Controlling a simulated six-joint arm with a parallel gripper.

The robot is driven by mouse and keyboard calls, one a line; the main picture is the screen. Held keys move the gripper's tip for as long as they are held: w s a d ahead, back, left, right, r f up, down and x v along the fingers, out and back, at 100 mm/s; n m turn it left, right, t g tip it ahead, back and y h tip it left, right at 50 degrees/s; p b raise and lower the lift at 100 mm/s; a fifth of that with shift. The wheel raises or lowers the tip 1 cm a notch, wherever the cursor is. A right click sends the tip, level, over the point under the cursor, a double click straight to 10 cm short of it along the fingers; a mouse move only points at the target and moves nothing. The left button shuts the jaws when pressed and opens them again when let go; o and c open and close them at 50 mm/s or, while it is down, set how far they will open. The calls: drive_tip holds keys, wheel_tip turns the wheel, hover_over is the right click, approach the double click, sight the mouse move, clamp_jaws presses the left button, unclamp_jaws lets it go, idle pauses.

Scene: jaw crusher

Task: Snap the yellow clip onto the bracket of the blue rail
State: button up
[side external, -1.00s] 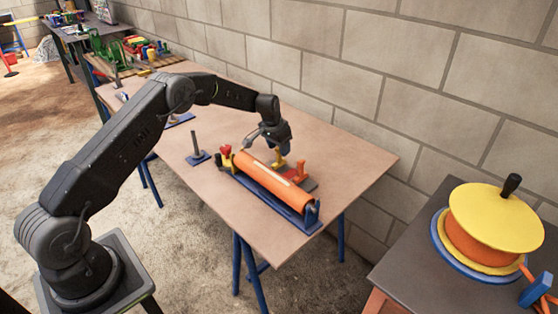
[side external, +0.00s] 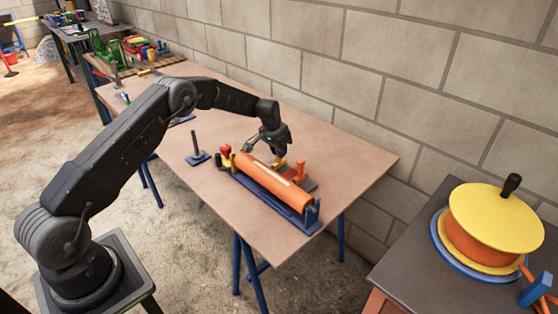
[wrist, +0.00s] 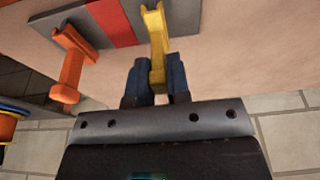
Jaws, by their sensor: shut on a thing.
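My gripper (wrist: 155,85) is shut on the yellow clip (wrist: 157,40), which sticks out between its two blue fingers. In the side view my gripper (side external: 278,154) hangs over the far side of the blue rail (side external: 313,215), and the clip (side external: 280,163) shows just below it. An orange roller lies along the rail and hides much of it. I cannot tell whether the clip touches anything there, or pick out the bracket.
An orange upright part (wrist: 70,72) stands left of the clip in the wrist view. A red-topped part (side external: 226,150) is at the rail's far left end, and a grey post on a blue base (side external: 197,157) stands left of it. The table's right side is clear.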

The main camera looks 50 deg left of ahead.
clamp_jaws()
drive_tip(key=shift+r, duration=0.1)
drive_tip(key=shift+w+v, duration=0.2)
drive_tip(key=shift+v, duration=0.6)
drive_tip(key=shift+w+v, duration=0.2)
drive_tip(key=shift+v, duration=0.55)
drive_tip(key=shift+w+v, duration=0.15)
drive_tip(key=shift+v, duration=0.65)
drive_tip(key=shift+r, duration=0.15)
